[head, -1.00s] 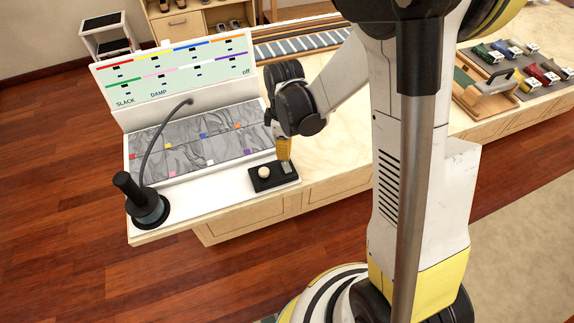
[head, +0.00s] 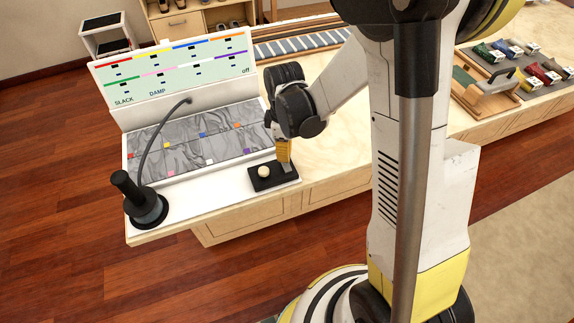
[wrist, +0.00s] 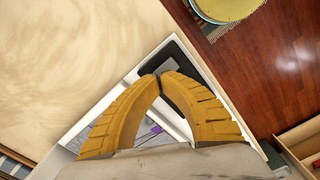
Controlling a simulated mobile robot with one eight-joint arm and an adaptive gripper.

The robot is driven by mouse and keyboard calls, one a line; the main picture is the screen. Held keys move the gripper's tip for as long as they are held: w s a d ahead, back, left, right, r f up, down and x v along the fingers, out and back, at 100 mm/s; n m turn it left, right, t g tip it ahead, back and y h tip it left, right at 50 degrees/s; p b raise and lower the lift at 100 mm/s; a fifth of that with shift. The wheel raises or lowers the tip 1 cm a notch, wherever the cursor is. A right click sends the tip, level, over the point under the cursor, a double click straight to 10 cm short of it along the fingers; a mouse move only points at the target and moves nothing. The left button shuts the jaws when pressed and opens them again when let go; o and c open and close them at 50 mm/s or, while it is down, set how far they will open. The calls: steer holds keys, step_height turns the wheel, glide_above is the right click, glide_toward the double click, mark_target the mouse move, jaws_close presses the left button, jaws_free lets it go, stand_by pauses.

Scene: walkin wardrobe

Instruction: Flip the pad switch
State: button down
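The switch box (head: 262,183) is a small black block on the front right of the white board, with a round cream knob (head: 264,172) and a grey plate beside it. My gripper (head: 284,162) points down at the plate end of this box, to the right of the knob. In the wrist view the two yellow fingers meet at their tips (wrist: 160,77), with nothing seen between them. The black box (wrist: 178,47) shows just beyond and around the tips, with part of its grey plate visible. I cannot tell whether the tips touch the plate.
A panel (head: 175,68) with coloured bars and the words SLACK, DAMP and off stands behind grey cloth swatches (head: 195,142). A black lamp-like stand (head: 148,208) with a curved neck is at the left. Bare wooden tabletop (head: 335,140) lies to the right.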

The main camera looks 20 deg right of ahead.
steer(key=shift+f+b, duration=1.1)
steer(key=shift+f, duration=0.2)
stand_by(0.4)
steer(key=shift+r, duration=0.1)
steer(key=shift+r+p, duration=2.5)
steer(key=shift+r, duration=0.95)
